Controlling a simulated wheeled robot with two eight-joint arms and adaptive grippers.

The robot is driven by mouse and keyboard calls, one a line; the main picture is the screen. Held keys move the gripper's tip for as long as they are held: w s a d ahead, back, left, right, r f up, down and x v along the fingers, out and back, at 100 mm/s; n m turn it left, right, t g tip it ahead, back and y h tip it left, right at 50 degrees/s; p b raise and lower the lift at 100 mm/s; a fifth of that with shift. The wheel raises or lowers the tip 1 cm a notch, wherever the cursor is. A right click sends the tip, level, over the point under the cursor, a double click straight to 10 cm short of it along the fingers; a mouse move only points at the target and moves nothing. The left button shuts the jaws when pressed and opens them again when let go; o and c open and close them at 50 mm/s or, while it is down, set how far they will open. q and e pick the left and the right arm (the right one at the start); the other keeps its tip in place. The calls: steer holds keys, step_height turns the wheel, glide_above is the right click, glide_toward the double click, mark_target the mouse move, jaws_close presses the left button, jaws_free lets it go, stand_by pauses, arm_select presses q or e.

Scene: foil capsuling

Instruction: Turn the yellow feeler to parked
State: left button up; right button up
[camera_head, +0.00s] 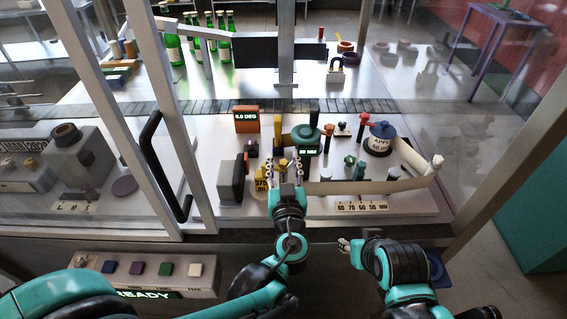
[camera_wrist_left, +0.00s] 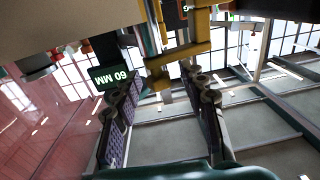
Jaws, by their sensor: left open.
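A yellow bracket-shaped part, which looks like the feeler, has a crossbar (camera_wrist_left: 180,62) just beyond my left fingertips in the left wrist view. In the head view a yellow part (camera_head: 261,186) with a 375 ml label shows beside the left gripper; I cannot tell whether it belongs to the feeler. My left gripper (camera_head: 283,166) is open, its fingers pointing into the machine. In the wrist view the left gripper (camera_wrist_left: 163,80) has its two fingers apart with nothing clamped between them. My right gripper (camera_head: 345,245) is low, outside the machine; its fingers are too small to read.
A green-lit 60 MM display (camera_wrist_left: 109,77) is near the left finger. An orange display (camera_head: 246,119), a grey block (camera_head: 232,180), a blue-topped gauge (camera_head: 381,139) and a long beige bar (camera_head: 365,186) crowd the deck. A black door handle (camera_head: 163,165) stands left. Green bottles (camera_head: 172,49) stand behind.

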arm_select(q)
jaws_close()
steer(key=shift+a+m+h, duration=0.1)
steer(key=shift+m+h, duration=0.2)
steer(key=shift+h, duration=0.2)
steer(key=m+h, duration=0.2)
steer(key=h, duration=0.2)
steer(key=shift+a+m, duration=0.1)
steer(key=shift+m, duration=0.2)
steer(key=shift+m+g+h, duration=0.75)
steer(key=shift+m+h, duration=0.25)
steer(key=shift+h, duration=0.45)
steer(key=shift+m+g+h, duration=0.75)
steer(key=shift+m+h, duration=0.25)
steer(key=shift+h, duration=0.75)
jaws_free()
